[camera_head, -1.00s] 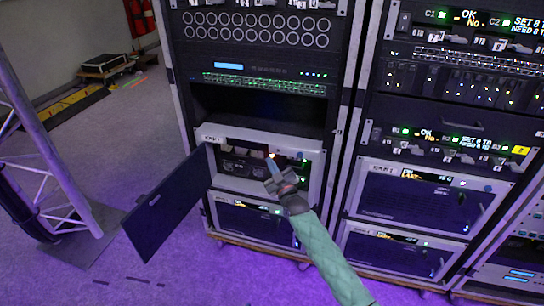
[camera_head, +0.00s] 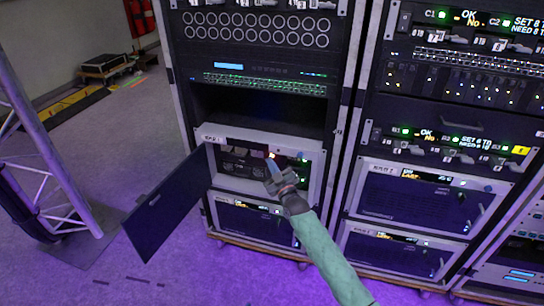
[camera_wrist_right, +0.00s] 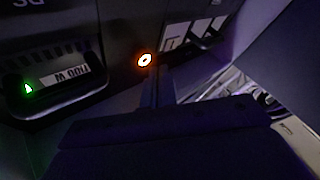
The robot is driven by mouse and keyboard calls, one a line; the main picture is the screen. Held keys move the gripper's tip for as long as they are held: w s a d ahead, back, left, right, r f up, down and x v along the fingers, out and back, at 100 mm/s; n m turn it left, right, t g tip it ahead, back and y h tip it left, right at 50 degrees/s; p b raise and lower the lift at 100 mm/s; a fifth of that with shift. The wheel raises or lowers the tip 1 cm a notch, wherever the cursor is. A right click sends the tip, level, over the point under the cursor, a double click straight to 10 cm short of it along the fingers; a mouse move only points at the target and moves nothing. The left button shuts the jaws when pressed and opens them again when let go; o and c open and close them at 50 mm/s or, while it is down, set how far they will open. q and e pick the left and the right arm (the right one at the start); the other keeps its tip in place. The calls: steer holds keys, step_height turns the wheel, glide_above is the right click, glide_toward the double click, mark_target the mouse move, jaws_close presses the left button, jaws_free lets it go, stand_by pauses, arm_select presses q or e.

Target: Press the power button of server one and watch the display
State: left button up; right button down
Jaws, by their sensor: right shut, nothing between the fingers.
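Server one, as I take it, is the light-framed unit (camera_head: 314,172) in the middle rack, with its dark front door (camera_head: 165,206) swung open to the left. A lit orange power button (camera_head: 271,155) shows on its inner front; in the right wrist view it is a glowing orange ring (camera_wrist_right: 145,60). My right gripper (camera_head: 271,165) is shut and empty, its tips at or just in front of the button. In the wrist view the fingertips (camera_wrist_right: 158,72) end just beside and below the ring; contact cannot be told. My left gripper is not in view.
Another closed server (camera_head: 255,222) sits just below. The right rack (camera_head: 345,165) holds similar units with lit displays. A truss tower (camera_head: 50,160) stands at the left, near the open door's edge. Purple-lit floor between them is clear.

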steer(key=shift+w, duration=0.2)
steer(key=shift+w+d, duration=0.1)
steer(key=shift+w, duration=0.1)
steer(key=shift+w+d, duration=0.1)
steer(key=shift+w, duration=0.1)
stand_by(0.6)
steer(key=shift+w+d+r, duration=0.35)
steer(key=shift+w+r, duration=0.1)
stand_by(0.4)
steer(key=shift+w+f, duration=0.1)
steer(key=shift+f, duration=0.1)
stand_by(0.3)
steer(key=shift+s+a+f+p, duration=0.2)
steer(key=shift+s+f, duration=0.15)
steer(key=shift+s, duration=0.15)
steer(key=shift+s+a+f+p, duration=0.2)
steer(key=shift+s+f, duration=0.1)
steer(key=shift+s, duration=0.2)
